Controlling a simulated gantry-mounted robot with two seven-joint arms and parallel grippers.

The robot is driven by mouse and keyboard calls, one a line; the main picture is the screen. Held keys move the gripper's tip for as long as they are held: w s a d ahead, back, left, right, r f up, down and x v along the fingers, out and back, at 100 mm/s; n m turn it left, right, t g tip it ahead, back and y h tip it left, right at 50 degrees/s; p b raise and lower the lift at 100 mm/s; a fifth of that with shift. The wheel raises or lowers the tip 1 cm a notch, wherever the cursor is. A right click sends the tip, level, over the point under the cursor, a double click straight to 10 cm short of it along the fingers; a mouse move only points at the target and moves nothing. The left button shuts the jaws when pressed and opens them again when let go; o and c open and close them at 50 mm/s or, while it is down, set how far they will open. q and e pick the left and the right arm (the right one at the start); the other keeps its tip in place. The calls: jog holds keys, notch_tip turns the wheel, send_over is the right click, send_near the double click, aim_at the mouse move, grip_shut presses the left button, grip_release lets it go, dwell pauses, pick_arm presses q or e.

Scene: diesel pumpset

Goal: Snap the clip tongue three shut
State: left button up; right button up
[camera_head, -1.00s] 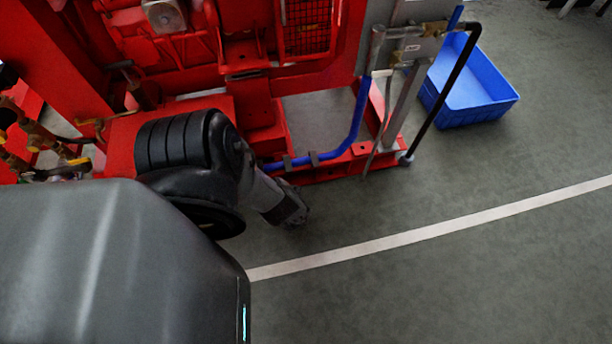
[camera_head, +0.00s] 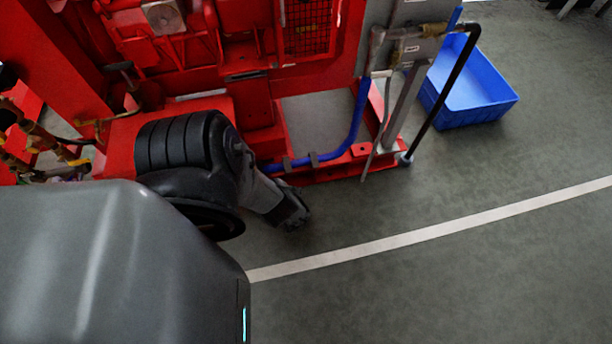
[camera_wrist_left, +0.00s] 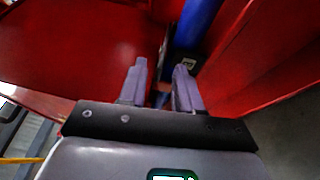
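The blue hose (camera_head: 345,145) runs down and along the red base frame, with dark clips (camera_head: 314,159) around its low run. In the left wrist view the blue hose (camera_wrist_left: 196,22) enters from the top, and a dark clip part with a small pale label (camera_wrist_left: 187,64) sits at its near end. I cannot tell which clip this is or whether its tongue is shut. My left gripper (camera_wrist_left: 160,66) has its two grey fingers apart, just in front of the clip, with a narrow dark piece visible beyond the gap. Contact is unclear. My right gripper is not in view.
Red walls of the pumpset frame (camera_wrist_left: 80,50) stand close on both sides of my left fingers. A blue crate (camera_head: 470,85) lies on the floor at upper right, beyond a dark upright hose (camera_head: 440,95).

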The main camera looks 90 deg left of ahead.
pick_arm(q)
jog(key=v, duration=1)
jog(key=shift+w+d, duration=0.2)
jog(key=shift+d, duration=0.1)
